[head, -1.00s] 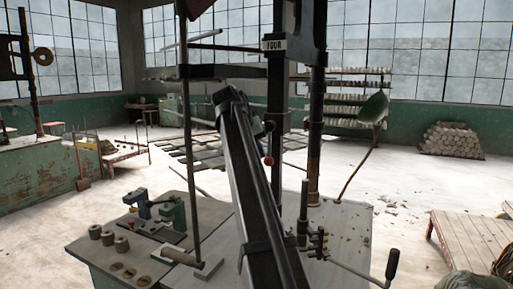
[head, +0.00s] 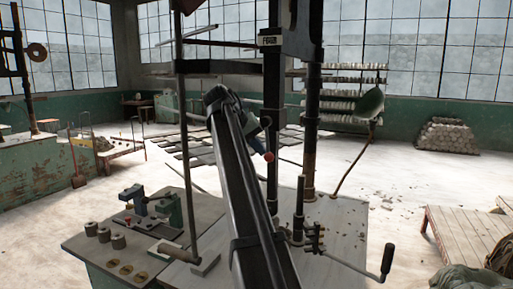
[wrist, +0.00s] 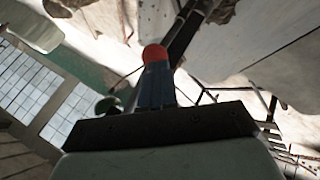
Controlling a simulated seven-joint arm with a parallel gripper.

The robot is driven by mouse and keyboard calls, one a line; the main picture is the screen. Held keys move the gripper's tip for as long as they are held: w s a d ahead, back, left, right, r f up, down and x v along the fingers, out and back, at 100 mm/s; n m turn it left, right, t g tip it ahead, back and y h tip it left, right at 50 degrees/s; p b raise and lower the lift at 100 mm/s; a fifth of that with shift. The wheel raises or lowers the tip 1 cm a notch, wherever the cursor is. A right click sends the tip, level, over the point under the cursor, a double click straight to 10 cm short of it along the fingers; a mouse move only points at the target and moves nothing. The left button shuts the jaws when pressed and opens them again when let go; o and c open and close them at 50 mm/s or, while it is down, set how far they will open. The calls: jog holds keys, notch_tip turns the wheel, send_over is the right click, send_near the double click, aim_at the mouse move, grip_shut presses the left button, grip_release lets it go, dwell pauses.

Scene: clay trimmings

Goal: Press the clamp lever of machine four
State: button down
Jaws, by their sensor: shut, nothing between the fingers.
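Machine four stands ahead, with its name plate (head: 271,41) on a dark upright frame. A bent metal lever with a black grip (head: 388,258) reaches out to the right from a small clamp-like fitting (head: 312,238) on the machine's grey table (head: 345,215). I cannot tell for certain that this is the clamp lever. My gripper (head: 269,156) has a red tip and is above the table, left of and higher than the lever, not touching it. In the wrist view my gripper (wrist: 156,54) is shut and empty. My arm hides part of the machine.
Dark posts (head: 312,130) rise close to my gripper. A thin rod (head: 190,160) stands left of my arm. A side bench (head: 140,235) carries several grey cylinders and small green fittings. A wooden pallet table (head: 470,235) is at right. The floor between is open.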

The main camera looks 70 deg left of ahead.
aim_at(269, 148)
jog(key=shift+w+d+n+t+h, duration=0.4)
jog(key=shift+w+d+t+h, duration=0.25)
jog(key=shift+t, duration=0.25)
jog(key=shift+w+d+r+n+t+h, duration=0.1)
jog(key=shift+w+d+n+t+h, duration=0.45)
jog(key=shift+t+h, duration=0.3)
jog(key=w+d+r+n+t+h, duration=0.2)
jog(key=r+n+t, duration=0.3)
jog(key=t, duration=0.4)
jog(key=shift+w+d+r+n+h, duration=0.15)
jog(key=shift+w+d+n+h, duration=0.2)
jog(key=shift+w+d, duration=0.4)
jog(key=shift+r, duration=0.15)
